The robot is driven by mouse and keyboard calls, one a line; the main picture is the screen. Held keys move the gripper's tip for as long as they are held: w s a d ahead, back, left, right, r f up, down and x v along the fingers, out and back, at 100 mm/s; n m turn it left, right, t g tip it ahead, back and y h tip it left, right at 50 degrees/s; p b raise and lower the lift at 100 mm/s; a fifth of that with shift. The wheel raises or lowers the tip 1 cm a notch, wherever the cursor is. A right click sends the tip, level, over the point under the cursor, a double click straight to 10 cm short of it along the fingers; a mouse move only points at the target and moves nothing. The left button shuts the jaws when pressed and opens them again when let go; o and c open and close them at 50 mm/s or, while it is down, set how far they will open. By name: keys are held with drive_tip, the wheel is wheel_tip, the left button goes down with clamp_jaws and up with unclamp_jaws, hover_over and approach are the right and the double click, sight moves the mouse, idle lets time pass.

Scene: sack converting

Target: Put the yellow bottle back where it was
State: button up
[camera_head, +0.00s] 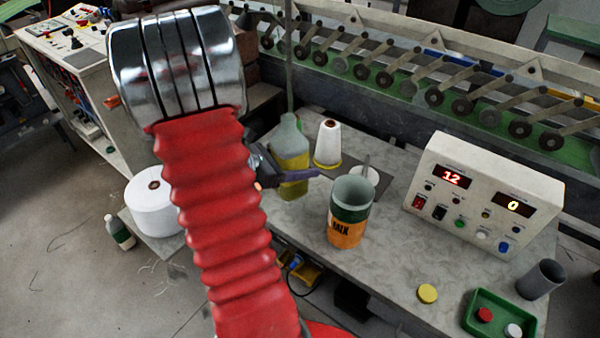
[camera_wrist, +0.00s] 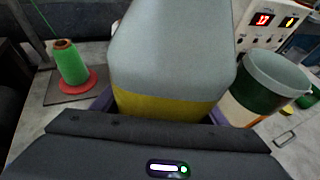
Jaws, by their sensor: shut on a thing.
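The yellow bottle (camera_head: 291,148) is a pale translucent bottle with yellow contents, upright near the back left of the grey table (camera_head: 395,262). My gripper (camera_head: 297,178), with purple fingers, is shut around its lower part. In the wrist view the bottle (camera_wrist: 172,58) fills the middle, with a purple finger on each side. My red arm sleeve hides some of the area left of the bottle in the head view. I cannot tell whether its base touches the table.
A cone of white thread (camera_head: 328,142) stands just right of the bottle. A green and orange can (camera_head: 347,228) stands front right of it, before a control box (camera_head: 482,192) reading 12 and 0. A green tray (camera_head: 497,315) lies at the front right.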

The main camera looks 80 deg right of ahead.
idle(0.3)
drive_tip(key=shift+f, duration=2.1)
drive_tip(key=shift+f, duration=0.15)
drive_tip(key=o, duration=1.2)
drive_tip(key=shift+c, duration=0.2)
drive_tip(key=shift+w+a+r, duration=0.1)
drive_tip(key=shift+r, duration=0.1)
drive_tip(key=v, duration=1.1)
drive_tip(key=shift+w+a, duration=0.25)
drive_tip(key=shift+w, duration=0.05)
